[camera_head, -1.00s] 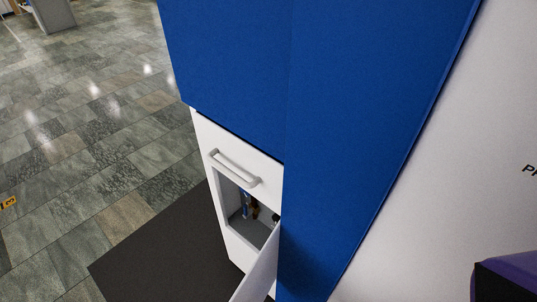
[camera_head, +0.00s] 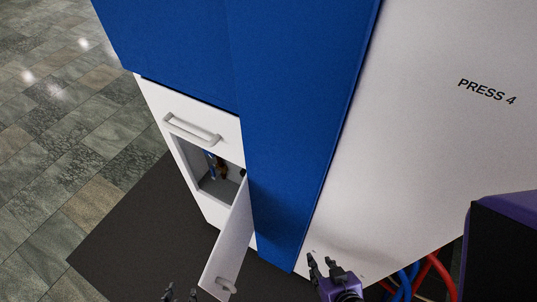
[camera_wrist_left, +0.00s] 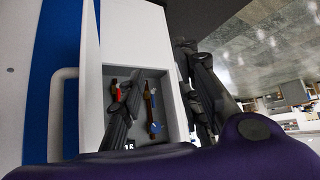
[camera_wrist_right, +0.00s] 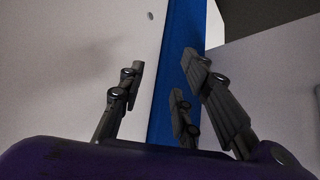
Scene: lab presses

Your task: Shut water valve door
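The white water valve door (camera_head: 231,238) stands open, swung out from the cabinet beside the blue column, with a small handle (camera_head: 226,286) near its outer end. The open compartment (camera_head: 226,188) shows behind it, and in the left wrist view its valves (camera_wrist_left: 152,105) are visible. My left gripper (camera_head: 180,294) is at the bottom edge of the head view, left of the door; its fingers (camera_wrist_left: 165,95) are spread, facing the compartment. My right gripper (camera_head: 319,265) is right of the door, in front of the press side; its fingers (camera_wrist_right: 165,90) are spread and empty. Neither visibly touches the door.
A closed front with a bar handle (camera_head: 192,130) is above the compartment. The blue column (camera_head: 290,130) and white wall marked PRESS 4 (camera_head: 430,110) stand to the right. Red and blue hoses (camera_head: 420,278) are at lower right. Dark mat and tiled floor at left are clear.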

